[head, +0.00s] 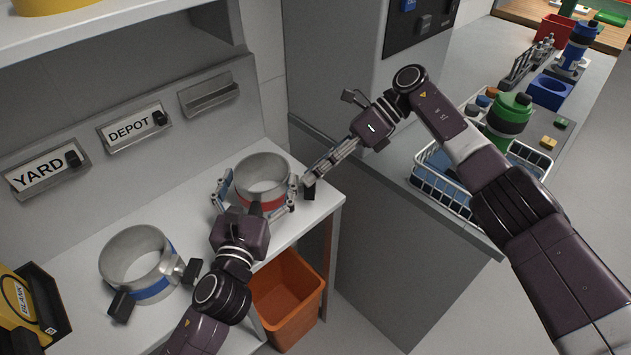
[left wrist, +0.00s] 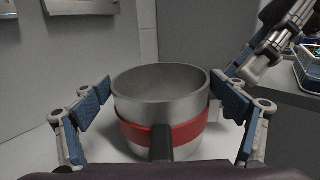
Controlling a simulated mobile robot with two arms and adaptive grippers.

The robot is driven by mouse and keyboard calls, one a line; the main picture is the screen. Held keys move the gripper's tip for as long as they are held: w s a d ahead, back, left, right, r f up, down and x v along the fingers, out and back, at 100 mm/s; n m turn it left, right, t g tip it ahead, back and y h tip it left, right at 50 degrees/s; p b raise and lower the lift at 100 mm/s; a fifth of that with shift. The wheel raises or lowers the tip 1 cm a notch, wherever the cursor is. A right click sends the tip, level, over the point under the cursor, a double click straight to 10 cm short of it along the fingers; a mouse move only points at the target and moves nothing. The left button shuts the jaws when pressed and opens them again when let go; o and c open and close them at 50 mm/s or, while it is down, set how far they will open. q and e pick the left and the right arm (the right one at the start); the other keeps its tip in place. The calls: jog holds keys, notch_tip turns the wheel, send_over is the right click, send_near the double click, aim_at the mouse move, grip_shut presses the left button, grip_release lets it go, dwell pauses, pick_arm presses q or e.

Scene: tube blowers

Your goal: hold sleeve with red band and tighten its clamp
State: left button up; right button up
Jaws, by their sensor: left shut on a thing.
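The sleeve with the red band (head: 262,169) is a short, open metal cylinder standing upright on the white shelf. It fills the middle of the left wrist view (left wrist: 160,85), where its black handle (left wrist: 160,143) points at the camera. My left gripper (head: 254,198) is shut on this sleeve, with one blue-padded finger on each side. The clamp's black knob (head: 308,193) shows at the sleeve's right side. My right gripper (head: 312,180) reaches down to this knob with its fingers close together. Whether they grip the knob is hidden.
A sleeve with a blue band (head: 138,254) stands on the shelf at left. An orange bin (head: 287,298) is below the shelf edge. A grey counter at right bears a wire basket (head: 445,190) and a green-capped bottle (head: 509,112). YARD (head: 44,169) and DEPOT (head: 133,127) holders are on the wall.

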notch_tip(320, 180, up, 6)
jog(key=shift+f, duration=0.2)
jog(key=d+f+t+y, duration=0.4)
jog(key=d+f, duration=0.2)
jog(key=d, duration=0.4)
jog(key=shift+n, duration=0.4)
jog(key=x, duration=1)
jog(key=shift+s+a, duration=0.15)
jog(key=shift+a, duration=0.1)
grip_shut()
